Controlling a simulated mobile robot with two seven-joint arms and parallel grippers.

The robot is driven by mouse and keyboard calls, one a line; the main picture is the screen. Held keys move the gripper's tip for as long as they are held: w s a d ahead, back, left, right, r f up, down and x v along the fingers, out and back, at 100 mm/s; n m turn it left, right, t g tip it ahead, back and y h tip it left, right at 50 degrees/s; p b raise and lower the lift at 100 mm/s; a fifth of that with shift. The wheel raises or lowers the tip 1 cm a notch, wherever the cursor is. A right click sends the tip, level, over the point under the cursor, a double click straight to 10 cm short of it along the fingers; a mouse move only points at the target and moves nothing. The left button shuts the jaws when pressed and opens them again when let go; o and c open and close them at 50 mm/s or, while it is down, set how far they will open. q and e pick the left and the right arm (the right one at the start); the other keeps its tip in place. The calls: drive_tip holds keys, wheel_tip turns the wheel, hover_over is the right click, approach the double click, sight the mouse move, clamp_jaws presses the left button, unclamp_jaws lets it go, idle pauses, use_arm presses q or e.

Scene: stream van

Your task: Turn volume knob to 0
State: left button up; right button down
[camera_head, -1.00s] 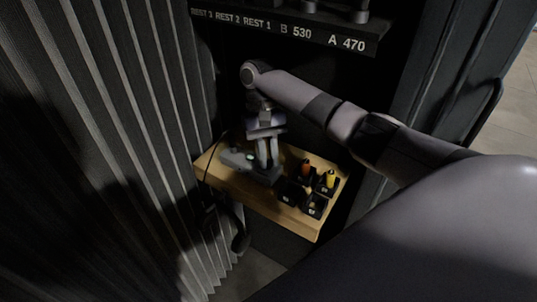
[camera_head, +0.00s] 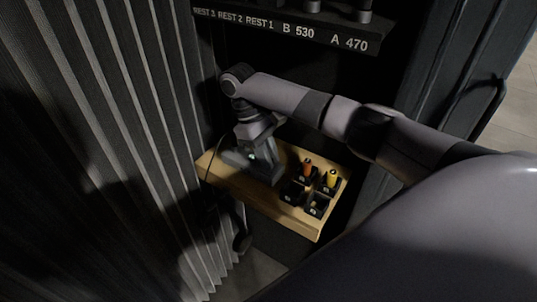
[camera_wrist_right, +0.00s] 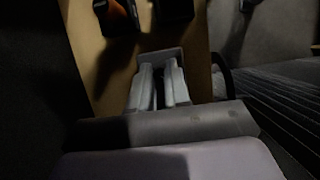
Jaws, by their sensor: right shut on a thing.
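A dark grey device (camera_head: 262,172) with a small green light stands on the wooden shelf. My right gripper (camera_head: 246,152) reaches down at its left side and is shut. In the right wrist view its two pale fingers (camera_wrist_right: 160,70) are close together against the grey device (camera_wrist_right: 160,55). The volume knob is hidden by the fingers, so I cannot read its setting; the gripper appears shut on it. My left gripper is not in view.
To the right on the shelf (camera_head: 275,207) are several black holders with an orange-topped item (camera_head: 307,167) and a yellow item (camera_head: 331,178). A labelled rack (camera_head: 300,32) hangs above. A dark cable runs by the shelf's left end.

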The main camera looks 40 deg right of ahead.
sight(259, 163)
idle(0.5)
drive_tip(key=c, duration=1.1)
unclamp_jaws()
drive_tip(key=shift+v, duration=3.6)
